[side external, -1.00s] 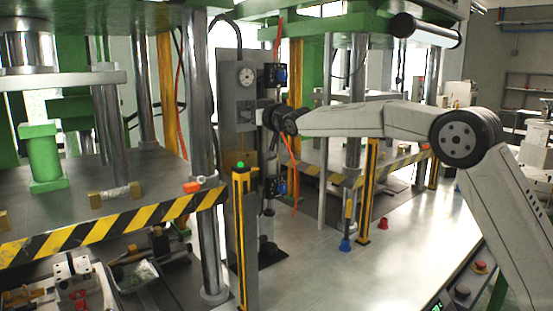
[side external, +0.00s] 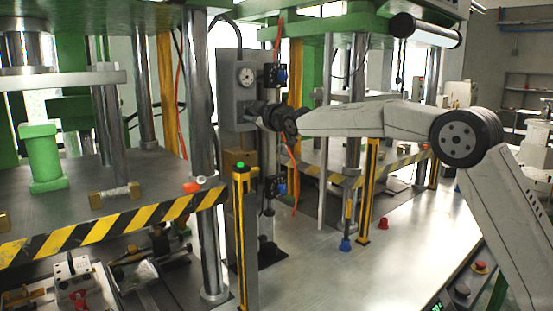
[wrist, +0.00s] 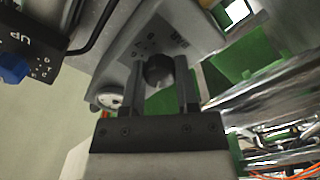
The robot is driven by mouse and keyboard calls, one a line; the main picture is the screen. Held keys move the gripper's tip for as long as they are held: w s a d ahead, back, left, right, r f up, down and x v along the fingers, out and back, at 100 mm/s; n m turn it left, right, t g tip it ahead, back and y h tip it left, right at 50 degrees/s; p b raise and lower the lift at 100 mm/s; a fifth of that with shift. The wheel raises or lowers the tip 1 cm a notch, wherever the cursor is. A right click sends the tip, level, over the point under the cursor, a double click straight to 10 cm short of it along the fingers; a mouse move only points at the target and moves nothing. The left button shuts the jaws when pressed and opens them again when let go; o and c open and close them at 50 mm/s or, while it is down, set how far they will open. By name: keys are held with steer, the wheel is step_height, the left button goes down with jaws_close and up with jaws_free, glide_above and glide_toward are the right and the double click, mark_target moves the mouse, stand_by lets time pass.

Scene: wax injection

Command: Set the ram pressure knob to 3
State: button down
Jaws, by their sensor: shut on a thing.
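The ram pressure knob (wrist: 157,70) is a dark round knob on the grey control panel, with small markings on the plate around it. The wrist view shows it between the two fingers of my gripper (wrist: 161,75), which is shut on it.
A black box with a blue knob (wrist: 12,68) marked "UP" is close by in the wrist view. Similar boxes (side external: 279,76) hang beside the panel. A yellow-black post (side external: 243,235) stands in front. The bench top (side external: 360,275) is mostly clear.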

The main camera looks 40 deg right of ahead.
steer(key=shift+r+n, duration=0.1)
steer(key=shift+n, duration=0.2)
steer(key=shift+c, duration=1.8)
jaws_free()
steer(key=shift+s, duration=0.1)
steer(key=s, duration=0.7)
steer(key=shift+s, duration=0.3)
